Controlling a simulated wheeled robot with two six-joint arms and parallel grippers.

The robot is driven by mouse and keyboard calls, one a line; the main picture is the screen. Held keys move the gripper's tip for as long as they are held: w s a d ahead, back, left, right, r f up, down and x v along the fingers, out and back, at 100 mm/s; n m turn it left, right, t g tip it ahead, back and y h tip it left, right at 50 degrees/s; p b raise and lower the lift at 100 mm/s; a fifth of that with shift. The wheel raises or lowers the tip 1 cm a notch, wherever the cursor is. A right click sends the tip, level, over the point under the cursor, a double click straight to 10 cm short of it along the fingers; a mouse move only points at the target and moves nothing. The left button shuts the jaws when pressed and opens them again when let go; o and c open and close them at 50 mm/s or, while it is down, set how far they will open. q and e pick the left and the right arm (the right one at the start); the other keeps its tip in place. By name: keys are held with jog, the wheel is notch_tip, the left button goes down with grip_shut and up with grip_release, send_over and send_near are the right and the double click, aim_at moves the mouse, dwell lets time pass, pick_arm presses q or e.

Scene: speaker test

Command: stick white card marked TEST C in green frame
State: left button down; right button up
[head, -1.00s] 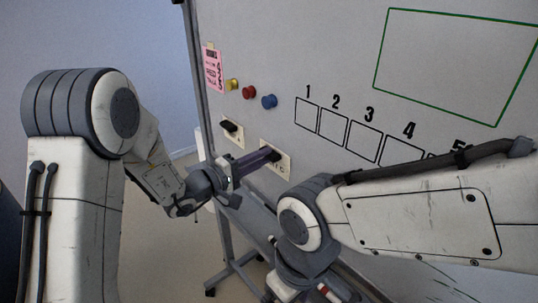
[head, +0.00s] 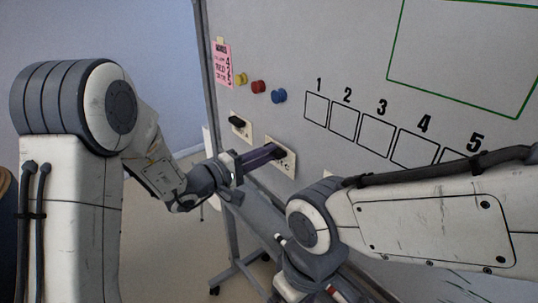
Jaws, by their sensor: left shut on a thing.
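The white card (head: 288,166) is on the board, left of the numbered squares. Only part of its lettering shows, ending in what looks like a C. A dark block sits on its front. My left gripper (head: 277,152) reaches in from the left, its long dark fingers shut on the card's dark block. The fingers cover part of the card. The card still appears to lie against the board. The green frame (head: 388,79) is a thin outline at the board's upper right, cut by the picture's edges. My right arm crosses the lower right; its gripper is out of view.
Another small card (head: 240,132) with a dark block is to the upper left. Yellow (head: 241,79), red (head: 258,87) and blue (head: 279,96) round magnets and a pink note (head: 223,65) are above. My right arm hides the board's lower right. The board inside the frame looks bare.

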pick_arm(q)
jog(key=shift+b+v, duration=1.45)
jog(key=shift+v, duration=1.45)
